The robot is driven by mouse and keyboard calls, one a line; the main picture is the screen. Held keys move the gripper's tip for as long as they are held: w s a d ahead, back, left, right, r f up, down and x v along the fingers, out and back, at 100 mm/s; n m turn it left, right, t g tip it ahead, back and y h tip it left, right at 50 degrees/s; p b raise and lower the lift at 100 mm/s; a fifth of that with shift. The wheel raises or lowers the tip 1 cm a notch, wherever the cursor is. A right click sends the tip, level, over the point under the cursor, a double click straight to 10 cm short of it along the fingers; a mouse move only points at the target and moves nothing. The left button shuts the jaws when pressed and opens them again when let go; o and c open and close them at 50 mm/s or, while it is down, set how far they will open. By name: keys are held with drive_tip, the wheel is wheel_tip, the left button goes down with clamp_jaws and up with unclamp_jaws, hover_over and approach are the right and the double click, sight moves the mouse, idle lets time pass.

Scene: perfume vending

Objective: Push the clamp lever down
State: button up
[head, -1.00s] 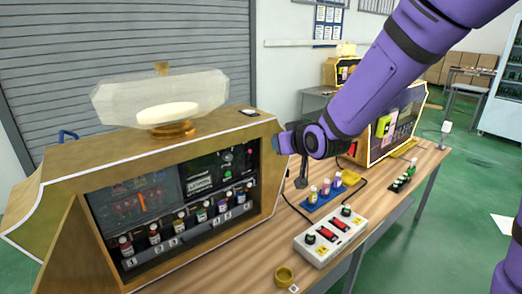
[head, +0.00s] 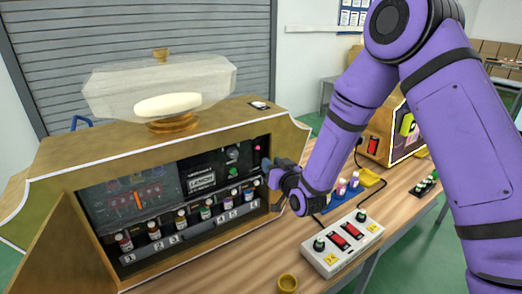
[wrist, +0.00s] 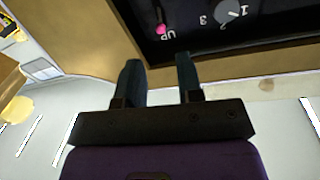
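The clamp lever seems to be the small pink-tipped lever (wrist: 161,29) beside an "UP" label on the machine's dark panel. The wrist view shows the label upside down. My gripper (wrist: 158,66) has its two dark fingers parted, with nothing between them. The pink tip shows just beyond the gap between the fingertips; I cannot tell whether they touch it. In the head view my gripper (head: 267,167) is at the right edge of the perfume machine's front panel (head: 190,185).
A numbered dial (wrist: 230,12) sits near the lever. Several small bottles stand along the machine's lower shelf (head: 187,239). A white switch box (head: 343,242) and a yellow cup (head: 288,282) are on the wooden table. A second machine (head: 377,140) stands behind my arm.

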sight(254, 149)
drive_tip(key=x, duration=0.9)
drive_tip(key=shift+w, duration=0.35)
drive_tip(key=shift+a, duration=0.15)
drive_tip(key=shift+c, duration=0.3)
clamp_jaws()
